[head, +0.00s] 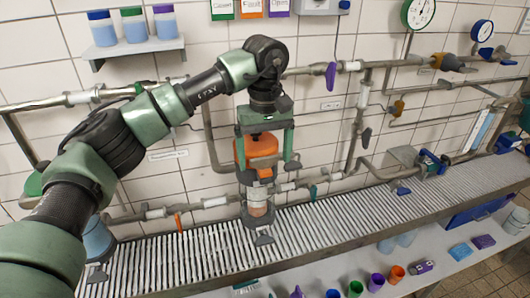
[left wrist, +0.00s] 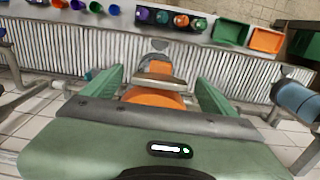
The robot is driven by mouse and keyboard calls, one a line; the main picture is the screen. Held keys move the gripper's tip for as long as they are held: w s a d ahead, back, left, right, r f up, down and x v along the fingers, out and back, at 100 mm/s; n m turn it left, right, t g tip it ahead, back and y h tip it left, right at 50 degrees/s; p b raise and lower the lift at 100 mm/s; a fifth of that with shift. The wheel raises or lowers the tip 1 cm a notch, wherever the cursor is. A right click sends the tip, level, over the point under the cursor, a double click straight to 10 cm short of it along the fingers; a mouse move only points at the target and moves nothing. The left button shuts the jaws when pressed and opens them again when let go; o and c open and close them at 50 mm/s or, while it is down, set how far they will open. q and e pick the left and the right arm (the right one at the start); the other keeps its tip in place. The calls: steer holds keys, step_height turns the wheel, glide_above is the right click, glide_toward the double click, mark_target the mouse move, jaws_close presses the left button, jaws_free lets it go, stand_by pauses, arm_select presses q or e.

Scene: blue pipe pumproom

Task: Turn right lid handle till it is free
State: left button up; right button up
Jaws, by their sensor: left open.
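An orange lid (head: 255,150) with a handle sits on top of a clear-walled housing (head: 258,200) in the pipe line at the middle of the head view. In the left wrist view the orange lid (left wrist: 155,99) shows below a grey-tan bar handle (left wrist: 160,81). My left gripper (head: 265,164) comes down from above and is open. In the left wrist view its two green fingers (left wrist: 160,88) stand on either side of the lid and handle, with gaps visible. Contact cannot be told. My right gripper is not in view.
A blue housing (head: 98,240) stands at the left, partly behind my arm; it also shows in the left wrist view (left wrist: 298,101). Pipes and valves run along the tiled wall. A ribbed grating (head: 330,222) lies below, with several coloured cups in front.

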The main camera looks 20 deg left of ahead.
arm_select(q)
steer(key=shift+f, duration=0.3)
steer(key=c, duration=1.4)
steer(key=shift+o, duration=0.2)
steer(key=n+b, duration=0.1)
steer(key=n, duration=0.1)
steer(key=shift+n, duration=0.4)
steer(key=shift+r+n+b, duration=0.1)
steer(key=shift+n+b, duration=0.2)
steer(key=shift+n, duration=0.7)
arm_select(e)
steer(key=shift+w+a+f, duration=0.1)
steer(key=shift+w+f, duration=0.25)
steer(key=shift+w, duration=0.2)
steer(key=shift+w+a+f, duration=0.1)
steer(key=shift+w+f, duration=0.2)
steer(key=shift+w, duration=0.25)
arm_select(q)
steer(key=o, duration=1.4)
steer(key=shift+c, duration=0.2)
